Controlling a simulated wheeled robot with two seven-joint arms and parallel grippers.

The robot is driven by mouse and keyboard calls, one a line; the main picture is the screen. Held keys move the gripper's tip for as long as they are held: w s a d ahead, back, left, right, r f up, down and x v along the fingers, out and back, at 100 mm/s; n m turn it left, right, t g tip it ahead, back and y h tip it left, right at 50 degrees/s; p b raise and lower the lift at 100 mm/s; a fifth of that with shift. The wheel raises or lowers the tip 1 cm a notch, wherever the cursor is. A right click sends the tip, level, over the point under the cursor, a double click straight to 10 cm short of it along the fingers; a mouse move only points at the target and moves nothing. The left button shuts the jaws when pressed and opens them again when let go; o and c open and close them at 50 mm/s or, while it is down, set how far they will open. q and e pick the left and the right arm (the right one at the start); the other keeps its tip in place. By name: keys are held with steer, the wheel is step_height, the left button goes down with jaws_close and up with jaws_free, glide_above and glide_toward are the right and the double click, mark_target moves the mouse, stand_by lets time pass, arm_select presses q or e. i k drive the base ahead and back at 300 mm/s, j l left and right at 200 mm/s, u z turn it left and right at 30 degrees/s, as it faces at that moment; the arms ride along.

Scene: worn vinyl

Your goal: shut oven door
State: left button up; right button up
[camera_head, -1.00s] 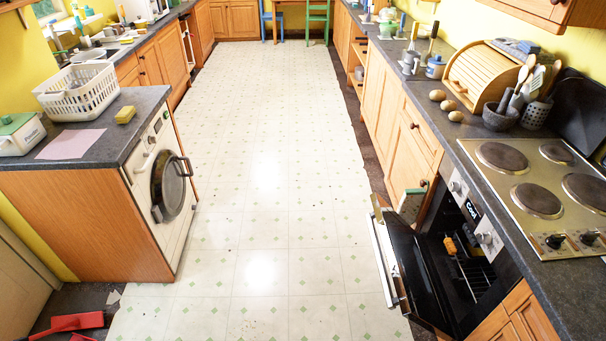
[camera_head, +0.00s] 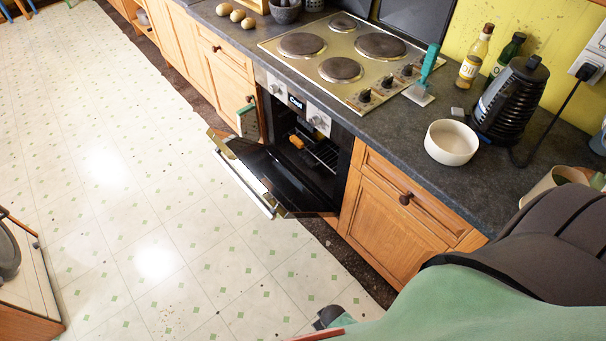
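The oven (camera_head: 318,120) is built in under the counter, right of the picture's middle. Its black door (camera_head: 262,178) is open and hangs out and down over the floor, with a pale metal handle bar (camera_head: 243,188) along its outer side. I cannot tell its exact angle. The dark inside shows a wire rack (camera_head: 322,155) and a small orange item (camera_head: 297,142). Neither my left nor my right gripper shows in this view, and nothing is seen touching the door.
Above the oven is a hob (camera_head: 350,58) with several plates and knobs. A white bowl (camera_head: 451,142), a black kettle (camera_head: 511,100) and a green-handled tool (camera_head: 425,75) stand on the counter (camera_head: 395,140). The pale tiled floor (camera_head: 130,190) left of the door is clear.

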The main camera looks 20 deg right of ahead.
mark_target(290, 194)
steer(key=z, duration=2.05)
steer(key=j+z, duration=0.25)
steer(key=z, duration=0.15)
steer(key=j+z, duration=0.25)
steer(key=z, duration=0.2)
steer(key=j+z, duration=0.25)
steer(key=z, duration=0.15)
steer(key=k+j+z, duration=0.15)
steer(key=z, duration=0.3)
steer(key=k+j+z, duration=0.15)
steer(key=z, duration=0.25)
steer(key=k+j+z, duration=0.45)
steer(key=k, duration=0.3)
